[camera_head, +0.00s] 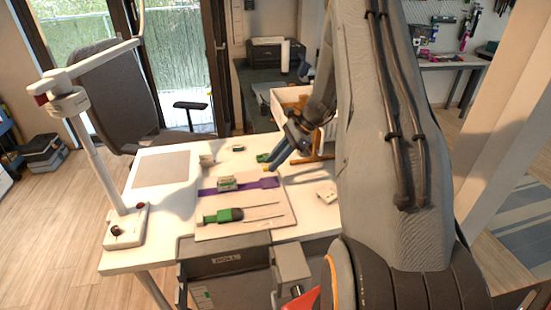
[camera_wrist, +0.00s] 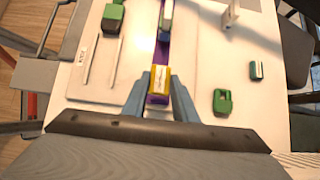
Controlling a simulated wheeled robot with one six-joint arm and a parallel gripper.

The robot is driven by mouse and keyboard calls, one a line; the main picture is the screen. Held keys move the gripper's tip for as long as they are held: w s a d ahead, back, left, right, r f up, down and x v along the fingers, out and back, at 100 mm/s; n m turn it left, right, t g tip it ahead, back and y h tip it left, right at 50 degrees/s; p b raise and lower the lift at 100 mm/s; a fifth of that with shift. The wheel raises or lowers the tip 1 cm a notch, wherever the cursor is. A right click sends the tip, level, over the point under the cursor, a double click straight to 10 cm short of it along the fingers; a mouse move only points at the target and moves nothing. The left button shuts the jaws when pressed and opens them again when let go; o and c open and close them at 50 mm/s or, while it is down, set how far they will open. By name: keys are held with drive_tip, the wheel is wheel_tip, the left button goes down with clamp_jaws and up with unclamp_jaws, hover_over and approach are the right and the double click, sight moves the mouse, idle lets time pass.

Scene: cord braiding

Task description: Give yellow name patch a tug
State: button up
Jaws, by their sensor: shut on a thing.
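The yellow name patch (camera_wrist: 159,80) shows in the wrist view between the two blue-grey fingers of my gripper (camera_wrist: 160,88). The fingers are shut on it. It sits at the near end of a purple strap (camera_wrist: 162,55) that runs away across a pale board. In the head view my gripper (camera_head: 274,161) reaches down at the right end of the purple strap (camera_head: 238,186). Only a small bit of yellow (camera_head: 267,167) shows at its tips there. Whether the patch is lifted off the board is hard to tell.
A green block (camera_wrist: 222,101) lies right of my gripper in the wrist view. A white lamp (camera_head: 127,228) stands on the table's left. The grey mat (camera_head: 160,169) is bare.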

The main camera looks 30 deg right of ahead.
drive_tip(key=shift+f+b, duration=1.5)
drive_tip(key=shift+f, duration=1.4)
drive_tip(key=shift+f, duration=0.3)
drive_tip(key=o, duration=1.5)
drive_tip(key=shift+w, duration=0.1)
drive_tip(key=shift+p+v, duration=1.05)
drive_tip(key=shift+v, duration=2)
